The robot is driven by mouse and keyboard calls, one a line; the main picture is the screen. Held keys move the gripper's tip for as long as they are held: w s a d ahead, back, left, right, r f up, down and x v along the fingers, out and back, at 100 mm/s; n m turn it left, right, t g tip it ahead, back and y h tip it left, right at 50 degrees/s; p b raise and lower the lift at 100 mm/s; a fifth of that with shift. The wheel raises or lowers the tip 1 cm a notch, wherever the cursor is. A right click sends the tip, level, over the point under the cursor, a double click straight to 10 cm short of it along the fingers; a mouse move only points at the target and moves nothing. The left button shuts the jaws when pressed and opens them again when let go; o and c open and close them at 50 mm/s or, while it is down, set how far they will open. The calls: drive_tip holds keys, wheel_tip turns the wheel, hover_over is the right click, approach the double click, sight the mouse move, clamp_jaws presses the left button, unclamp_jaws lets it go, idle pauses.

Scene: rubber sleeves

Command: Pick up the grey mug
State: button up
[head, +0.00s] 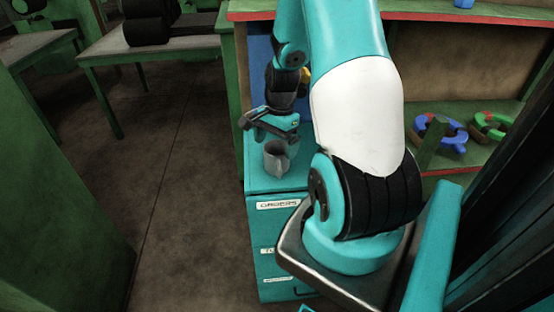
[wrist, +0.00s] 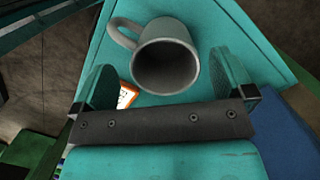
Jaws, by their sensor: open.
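The grey mug (head: 276,158) stands on top of the teal drawer cabinet (head: 262,184). In the wrist view the mug (wrist: 166,58) shows its open, empty mouth, with its handle at the upper left. My gripper (head: 272,124) is just above and behind the mug in the head view. In the wrist view my gripper (wrist: 164,82) is open, one finger to each side of the mug's lower part in the picture. The fingers do not visibly touch it. I cannot tell the exact height between the fingertips and the mug.
A small orange and white item (wrist: 127,95) lies near the left finger. A shelf (head: 470,155) at the right holds a blue ring-shaped part (head: 440,130) and a green one (head: 490,126). A green table (head: 150,46) with black rolls stands at the back left. The floor at left is clear.

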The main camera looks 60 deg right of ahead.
sight(274, 158)
drive_tip(key=shift+w+a+f+p, duration=0.15)
drive_tip(key=shift+f+p, duration=0.2)
drive_tip(key=shift+f, duration=0.95)
drive_tip(key=shift+a+f+p, duration=0.15)
drive_tip(key=shift+f+p, duration=0.2)
drive_tip(key=shift+f, duration=0.95)
drive_tip(key=c, duration=0.9)
